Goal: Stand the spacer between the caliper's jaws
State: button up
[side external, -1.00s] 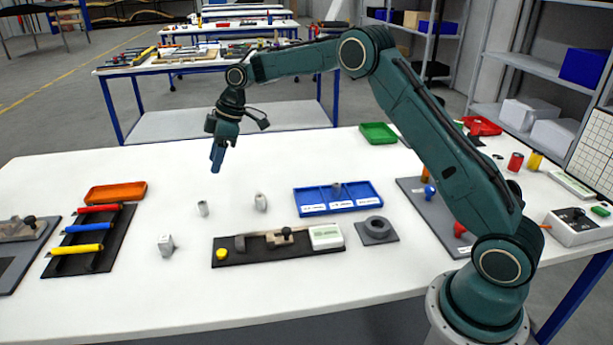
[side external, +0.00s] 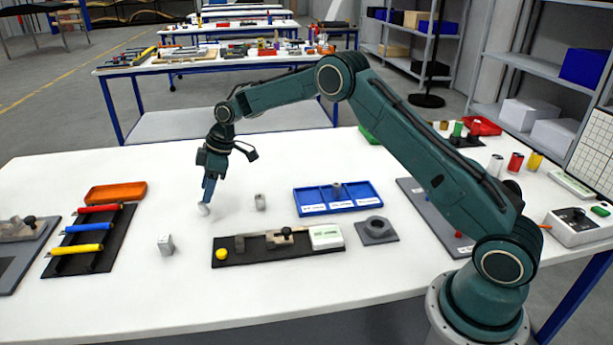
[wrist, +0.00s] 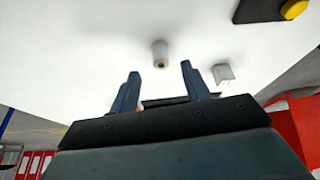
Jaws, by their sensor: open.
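The caliper sits on a dark board (side external: 228,258), with a grey fixed jaw (side external: 240,242), a tan sliding jaw (side external: 281,237) and a gap between them. My gripper (side external: 206,201) is open and points down, low over the table. A small grey-white round piece (side external: 203,210) is at its fingertips, partly hidden; in the wrist view it (wrist: 160,50) lies between and beyond the blue fingers, not gripped. Two other small grey pieces stand nearby: one faceted (side external: 260,202), one block-like (side external: 166,245). I cannot tell for sure which is the spacer.
A blue divided tray (side external: 338,207) and a grey ring on a plate (side external: 376,230) are to the right. An orange tray (side external: 116,193) and a rack of coloured handles (side external: 88,240) are to the left. White table around the small pieces is clear.

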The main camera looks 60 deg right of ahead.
aim_at(203, 208)
jog(key=shift+f, duration=0.1)
jog(key=shift+x, duration=2.5)
jog(key=shift+a, duration=0.2)
grip_shut()
